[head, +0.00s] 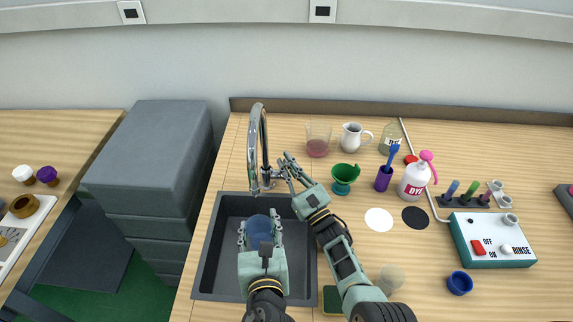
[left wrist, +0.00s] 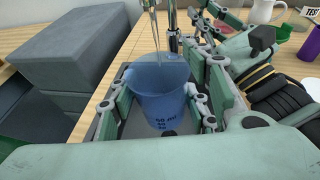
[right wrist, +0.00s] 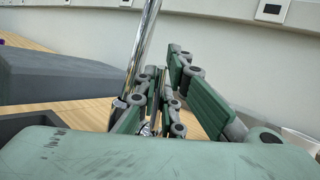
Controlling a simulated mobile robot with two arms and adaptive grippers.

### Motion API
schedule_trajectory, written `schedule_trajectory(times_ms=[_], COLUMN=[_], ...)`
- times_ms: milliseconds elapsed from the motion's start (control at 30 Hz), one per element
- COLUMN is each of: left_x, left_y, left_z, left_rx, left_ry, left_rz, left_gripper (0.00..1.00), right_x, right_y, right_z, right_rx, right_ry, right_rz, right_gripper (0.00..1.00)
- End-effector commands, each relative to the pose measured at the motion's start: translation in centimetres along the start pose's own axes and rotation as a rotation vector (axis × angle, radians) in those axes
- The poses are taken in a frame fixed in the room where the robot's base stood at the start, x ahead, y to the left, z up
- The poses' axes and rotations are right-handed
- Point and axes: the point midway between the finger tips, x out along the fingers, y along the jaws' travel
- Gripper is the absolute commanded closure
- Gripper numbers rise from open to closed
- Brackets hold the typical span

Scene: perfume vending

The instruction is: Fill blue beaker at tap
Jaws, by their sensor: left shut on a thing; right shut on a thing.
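The translucent blue beaker (head: 258,228) is upright in the sink, below the spout of the chrome tap (head: 257,140). My left gripper (head: 259,238) is shut on the beaker, with its fingers on both sides of it. In the left wrist view the beaker (left wrist: 160,95) shows dark volume marks, and the tap's spout end (left wrist: 155,30) is above its open mouth. A thin, clear streak seems to run down from the spout into it; the water level is unclear. My right gripper (head: 287,172) is shut on the tap's handle (right wrist: 150,127), beside the tap's column.
The dark sink (head: 212,270) surrounds the beaker. Right of it stand a glass of reddish liquid (head: 318,140), a white jug (head: 353,137), a green funnel cup (head: 343,178), a purple cup (head: 383,180) and a dye bottle (head: 413,182). A grey block (head: 160,140) is at left.

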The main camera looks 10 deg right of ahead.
Motion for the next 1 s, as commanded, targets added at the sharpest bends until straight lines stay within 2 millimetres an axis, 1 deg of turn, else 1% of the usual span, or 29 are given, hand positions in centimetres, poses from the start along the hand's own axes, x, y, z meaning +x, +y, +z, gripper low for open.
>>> schedule_trajectory(times_ms=[33, 67, 267, 667, 767, 867, 1000], left_x=[0.0, 0.0, 0.0, 0.0, 0.0, 0.0, 0.0], left_y=[0.0, 0.0, 0.0, 0.0, 0.0, 0.0, 0.0], left_z=[0.0, 0.0, 0.0, 0.0, 0.0, 0.0, 0.0], left_rx=[0.000, 0.000, 0.000, 0.000, 0.000, 0.000, 0.000], left_ry=[0.000, 0.000, 0.000, 0.000, 0.000, 0.000, 0.000], left_rz=[0.000, 0.000, 0.000, 0.000, 0.000, 0.000, 0.000], left_gripper=[0.75, 0.75, 0.75, 0.75, 0.75, 0.75, 0.75], right_x=[0.0, 0.0, 0.0, 0.1, 0.3, 0.7, 1.4], right_y=[0.0, 0.0, 0.0, -0.1, -0.2, -0.4, -0.8], right_z=[0.0, 0.0, 0.0, 0.2, 0.8, 2.0, 4.0], right_rx=[0.000, 0.000, 0.001, 0.001, -0.001, -0.002, -0.003], right_ry=[0.001, 0.001, 0.002, 0.001, 0.001, -0.001, -0.001], right_rz=[0.000, 0.000, 0.000, 0.001, 0.001, 0.001, 0.002], right_gripper=[1.00, 0.91, 0.73, 0.72, 0.72, 0.72, 0.72])
